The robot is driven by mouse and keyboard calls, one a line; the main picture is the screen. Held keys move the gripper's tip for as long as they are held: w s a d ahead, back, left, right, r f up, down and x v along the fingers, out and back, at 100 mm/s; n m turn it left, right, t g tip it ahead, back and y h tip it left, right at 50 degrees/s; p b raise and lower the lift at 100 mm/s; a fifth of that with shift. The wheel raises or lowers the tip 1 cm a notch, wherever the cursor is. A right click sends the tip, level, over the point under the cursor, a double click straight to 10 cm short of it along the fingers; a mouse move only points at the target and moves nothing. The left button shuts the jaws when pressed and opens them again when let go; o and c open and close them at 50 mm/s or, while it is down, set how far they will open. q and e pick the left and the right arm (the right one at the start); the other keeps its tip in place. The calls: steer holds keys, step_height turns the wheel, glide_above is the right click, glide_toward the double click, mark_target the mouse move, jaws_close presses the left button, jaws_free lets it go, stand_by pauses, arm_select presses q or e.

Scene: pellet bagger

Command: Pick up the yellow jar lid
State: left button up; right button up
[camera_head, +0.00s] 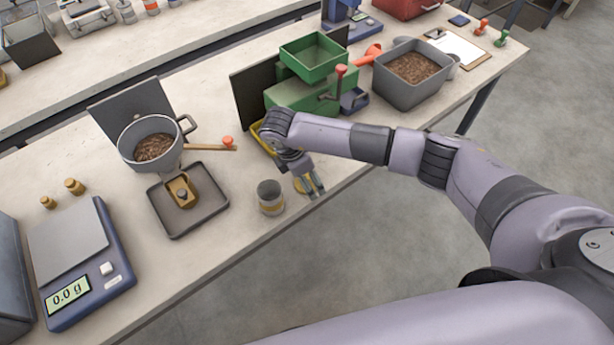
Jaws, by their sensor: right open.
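The yellow jar lid (299,186) is a small flat disc on the bench, partly hidden by my right gripper. My right gripper (313,190) is open and points down at the lid. Its fingers overlap the lid's right side in this view; I cannot tell whether they touch it. My left gripper is not in view.
A dark tray (212,229) with a brass piece lies left of the jar. A scale (108,284) reading 0.0 g stands further left. A green machine (300,96) and a grey bin (440,88) of pellets stand behind my right arm. The bench's front edge is close to the lid.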

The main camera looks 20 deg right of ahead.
steer(key=shift+f, duration=0.15)
steer(key=shift+c, duration=0.2)
steer(key=c, duration=0.9)
